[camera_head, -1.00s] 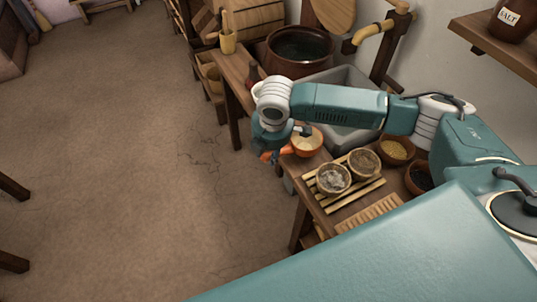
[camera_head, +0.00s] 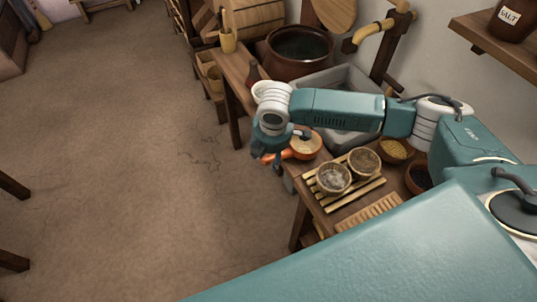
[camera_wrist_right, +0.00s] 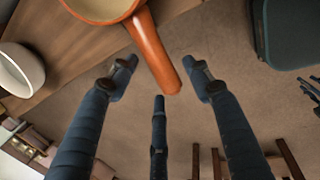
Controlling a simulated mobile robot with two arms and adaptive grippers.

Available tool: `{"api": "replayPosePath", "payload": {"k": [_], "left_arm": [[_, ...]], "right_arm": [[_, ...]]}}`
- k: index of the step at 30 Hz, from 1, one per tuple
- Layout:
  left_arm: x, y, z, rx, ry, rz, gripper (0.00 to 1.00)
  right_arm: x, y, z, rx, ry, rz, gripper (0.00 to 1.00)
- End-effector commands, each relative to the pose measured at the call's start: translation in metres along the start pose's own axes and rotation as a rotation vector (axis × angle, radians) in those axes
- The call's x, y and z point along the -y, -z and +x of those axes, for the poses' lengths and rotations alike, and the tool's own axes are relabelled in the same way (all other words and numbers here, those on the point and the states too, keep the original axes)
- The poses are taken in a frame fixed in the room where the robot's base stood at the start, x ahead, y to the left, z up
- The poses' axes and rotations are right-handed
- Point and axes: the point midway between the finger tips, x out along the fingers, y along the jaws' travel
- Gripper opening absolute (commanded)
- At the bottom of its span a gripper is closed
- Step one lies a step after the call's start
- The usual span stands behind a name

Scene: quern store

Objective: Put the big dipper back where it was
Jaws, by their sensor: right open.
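The big dipper, an orange scoop with a pale inside (camera_head: 304,146), sits at the table's left edge in the head view. Its orange handle points left, out past the edge. In the right wrist view its bowl (camera_wrist_right: 100,8) is cut off at the top, and its handle (camera_wrist_right: 152,50) reaches down between my spread fingers. My right gripper (camera_head: 277,164) is at the handle's end in the head view. It also shows in the right wrist view (camera_wrist_right: 163,80), open, its fingers apart around the handle tip. My left gripper is out of view.
A slatted rack (camera_head: 350,196) with two small bowls stands nearer on the table. A grey basin (camera_head: 345,82) and a large brown pot (camera_head: 300,52) are behind. A white bowl (camera_wrist_right: 18,70) is at left in the wrist view. The floor left of the table is clear.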

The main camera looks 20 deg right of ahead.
Motion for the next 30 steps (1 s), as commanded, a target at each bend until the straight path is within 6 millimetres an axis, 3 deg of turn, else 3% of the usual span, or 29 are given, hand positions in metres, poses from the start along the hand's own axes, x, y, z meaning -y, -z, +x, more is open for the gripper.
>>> {"api": "replayPosePath", "payload": {"k": [16, 21, 30], "left_arm": [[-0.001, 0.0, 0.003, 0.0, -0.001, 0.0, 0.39], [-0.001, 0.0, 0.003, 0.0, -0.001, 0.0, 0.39], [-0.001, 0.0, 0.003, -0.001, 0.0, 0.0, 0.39]], "right_arm": [[-0.001, 0.0, -0.102, -0.001, -0.003, -0.001, 0.5], [0.0, 0.0, -0.116, -0.001, 0.0, 0.0, 0.5], [0.0, 0.0, -0.118, 0.0, 0.0, 0.001, 0.5]]}}
